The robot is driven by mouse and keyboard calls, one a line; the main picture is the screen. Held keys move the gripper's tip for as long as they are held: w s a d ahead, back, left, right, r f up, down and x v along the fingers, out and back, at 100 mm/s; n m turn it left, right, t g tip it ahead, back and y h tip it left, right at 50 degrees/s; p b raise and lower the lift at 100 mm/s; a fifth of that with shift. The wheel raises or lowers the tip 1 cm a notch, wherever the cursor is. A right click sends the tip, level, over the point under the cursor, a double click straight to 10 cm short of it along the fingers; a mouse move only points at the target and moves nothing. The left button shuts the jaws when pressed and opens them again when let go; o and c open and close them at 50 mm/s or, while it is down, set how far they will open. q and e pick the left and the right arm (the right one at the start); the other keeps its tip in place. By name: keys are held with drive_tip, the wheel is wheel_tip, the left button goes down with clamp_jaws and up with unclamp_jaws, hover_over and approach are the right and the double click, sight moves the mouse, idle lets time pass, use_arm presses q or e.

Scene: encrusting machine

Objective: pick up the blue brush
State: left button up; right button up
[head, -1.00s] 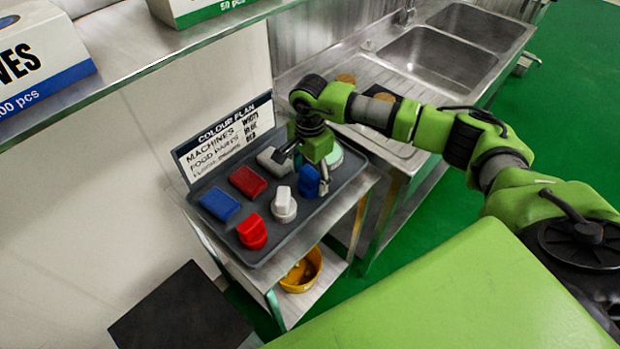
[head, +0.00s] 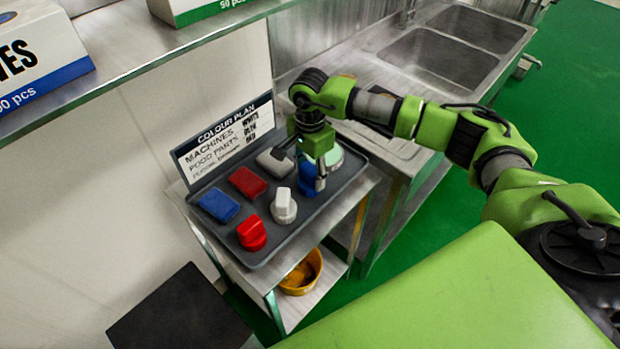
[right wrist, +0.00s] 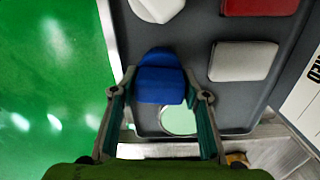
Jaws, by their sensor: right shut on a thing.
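The blue brush (head: 307,184) stands at the right side of the dark grey tray (head: 324,204). My right gripper (head: 305,174) is over it, with one finger on each side, and is shut on it. In the right wrist view the blue brush (right wrist: 160,82) sits between the two fingertips (right wrist: 158,97), its rounded top showing. The gripper partly hides the brush in the head view. I cannot see any clear lift off the tray. My left gripper is not in view.
The tray also holds a white brush (head: 283,208), a red brush (head: 251,234), blue (head: 219,205), red (head: 248,182) and white (head: 274,162) pads, and a pale round piece (head: 333,157). A colour plan sign (head: 226,140) stands behind. A steel sink (head: 450,68) is at the back right.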

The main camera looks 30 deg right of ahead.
use_arm(q)
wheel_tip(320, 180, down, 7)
drive_tip(key=b, duration=0.6)
drive_tip(key=shift+b, duration=0.3)
use_arm(e)
drive_tip(key=s+a+r, duration=0.2)
drive_tip(key=s+r, duration=0.9)
drive_tip(key=s, duration=0.3)
drive_tip(key=shift+r, duration=0.3)
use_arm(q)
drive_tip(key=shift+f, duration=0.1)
use_arm(e)
drive_tip(key=shift+w, duration=0.1)
drive_tip(key=o, duration=0.6)
drive_tip(key=c, duration=0.4)
drive_tip(key=shift+o, duration=0.2)
drive_tip(key=shift+a, duration=0.1)
